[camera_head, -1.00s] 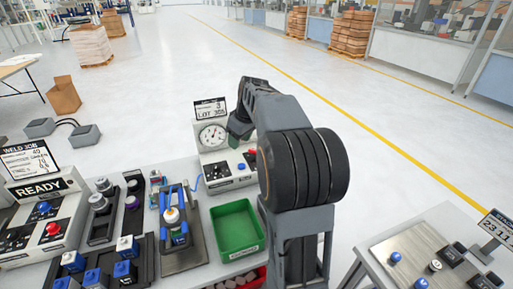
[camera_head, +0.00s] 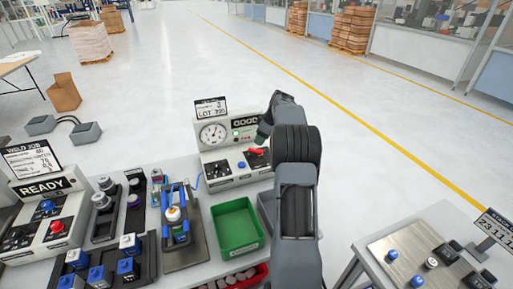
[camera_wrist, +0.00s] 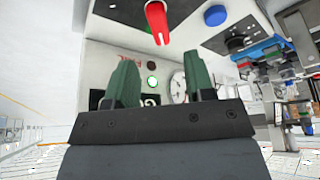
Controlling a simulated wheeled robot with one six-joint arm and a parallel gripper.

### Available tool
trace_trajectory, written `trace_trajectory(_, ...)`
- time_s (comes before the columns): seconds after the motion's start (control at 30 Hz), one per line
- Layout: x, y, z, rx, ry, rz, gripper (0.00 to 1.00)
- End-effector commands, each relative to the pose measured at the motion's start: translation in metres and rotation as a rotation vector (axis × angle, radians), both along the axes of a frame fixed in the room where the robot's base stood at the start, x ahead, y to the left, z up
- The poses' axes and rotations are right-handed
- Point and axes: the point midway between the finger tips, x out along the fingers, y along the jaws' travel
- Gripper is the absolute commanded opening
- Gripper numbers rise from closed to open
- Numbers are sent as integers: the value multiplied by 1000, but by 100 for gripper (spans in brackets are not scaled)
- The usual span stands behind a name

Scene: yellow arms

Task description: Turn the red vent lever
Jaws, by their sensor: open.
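The red vent lever (camera_head: 257,151) sits on the sloping black-and-white front of a test box (camera_head: 228,170), below its display and right of a blue button (camera_head: 241,165). In the wrist view the lever (camera_wrist: 157,22) is near the top, pointing down the picture. My gripper (camera_wrist: 163,70) is open, with two green fingers apart and nothing between them. The lever lies beyond the fingertips, apart from them. In the head view my gripper (camera_head: 264,131) is at the right side of the box, close above the lever, partly hidden by my arm.
A round gauge (camera_head: 212,134) and a number display (camera_head: 245,122) are on the box; a sign (camera_head: 210,107) stands above it. A green bin (camera_head: 237,228) and a clamp fixture (camera_head: 175,213) stand in front. A second table (camera_head: 405,240) is at right.

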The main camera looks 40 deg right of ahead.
Motion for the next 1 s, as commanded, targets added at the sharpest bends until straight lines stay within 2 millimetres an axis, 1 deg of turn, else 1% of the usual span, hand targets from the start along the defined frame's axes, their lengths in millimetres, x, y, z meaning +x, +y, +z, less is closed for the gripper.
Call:
trace_trajectory(0.03,3,2,-9,2,3,0,49)
trace_trajectory(0.2,12,8,-35,1,3,1,49)
trace_trajectory(0.4,20,12,-55,0,1,0,49)
trace_trajectory(0.6,22,14,-63,-1,1,0,49)
trace_trajectory(0.87,23,14,-64,-1,0,0,49)
trace_trajectory(0.9,23,14,-64,-1,0,0,48)
trace_trajectory(1.0,23,14,-64,-1,0,0,38)
